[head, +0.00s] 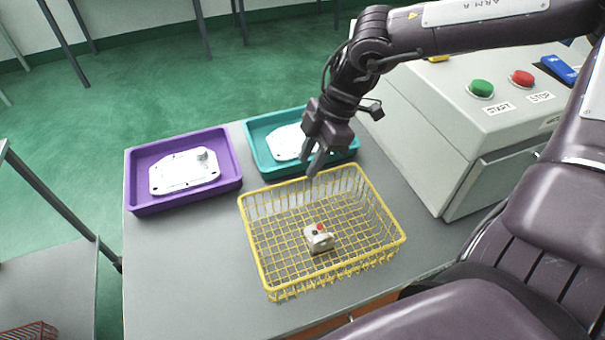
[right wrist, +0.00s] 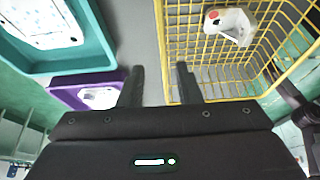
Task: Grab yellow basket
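The yellow wire basket (head: 262,262) stands on the grey table in front of me. A small off-white part (head: 318,239) with a red dot lies inside it. My right gripper (head: 312,163) is above the basket's far rim, between the basket and the teal tray. My left gripper is not in view.
A purple tray (head: 135,190) and a teal tray (head: 257,148), each with a flat pale casting, sit at the table's far side. A grey control box (head: 440,130) with green and red buttons stands to the right. The table (head: 185,270) left of the basket is clear.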

